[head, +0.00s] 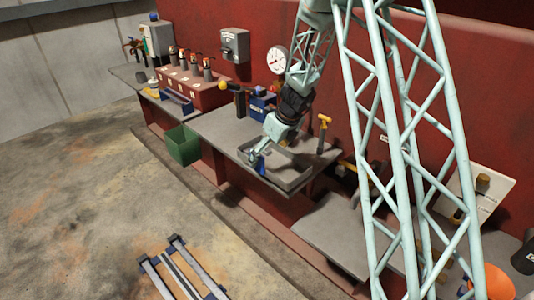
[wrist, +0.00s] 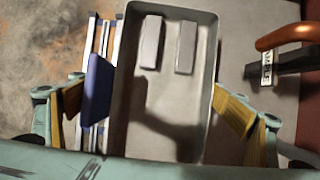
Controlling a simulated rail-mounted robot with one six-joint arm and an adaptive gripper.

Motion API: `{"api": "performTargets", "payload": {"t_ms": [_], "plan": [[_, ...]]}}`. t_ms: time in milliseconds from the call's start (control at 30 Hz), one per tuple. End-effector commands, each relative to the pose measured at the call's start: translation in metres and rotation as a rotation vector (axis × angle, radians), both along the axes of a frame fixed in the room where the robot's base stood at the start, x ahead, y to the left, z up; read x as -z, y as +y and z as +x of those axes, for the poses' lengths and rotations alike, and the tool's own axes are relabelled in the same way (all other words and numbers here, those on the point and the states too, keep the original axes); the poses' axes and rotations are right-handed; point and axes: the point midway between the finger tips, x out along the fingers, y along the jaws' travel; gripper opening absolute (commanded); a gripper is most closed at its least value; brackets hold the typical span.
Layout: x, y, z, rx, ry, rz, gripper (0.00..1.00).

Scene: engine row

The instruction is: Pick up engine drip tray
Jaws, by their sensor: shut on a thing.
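The engine drip tray is a grey, shallow rectangular tray (head: 293,184) at the front edge of the middle bench in the head view. In the wrist view the tray (wrist: 208,95) fills the middle, with two pale grey bars (wrist: 168,45) lying flat inside it. My gripper (head: 262,152) is over the tray from above. In the wrist view my gripper (wrist: 165,105) has yellow-padded fingers on either side of the tray and is shut on it. A blue piece (wrist: 97,88) sits between the left finger and the tray wall. Whether the tray touches the bench is unclear.
A yellow-topped tool (head: 323,133) stands right of the tray. The wrist view shows a copper-coloured handle with a tag (wrist: 266,68) there. A green bin (head: 183,147) stands left of the bench. A blue-railed frame (head: 180,270) lies on otherwise open floor.

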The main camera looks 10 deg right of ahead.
Motion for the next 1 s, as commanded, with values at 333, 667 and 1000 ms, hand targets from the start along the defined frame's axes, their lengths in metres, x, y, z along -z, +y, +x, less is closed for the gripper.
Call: {"api": "performTargets", "payload": {"t_ms": [333,667,1000], "plan": [[-0.005,0.001,-0.056,0.001,-0.001,0.0,0.76],[-0.009,0.002,-0.102,0.001,-0.002,-0.001,0.76],[-0.012,0.002,-0.125,0.0,-0.001,0.0,0.76]]}}
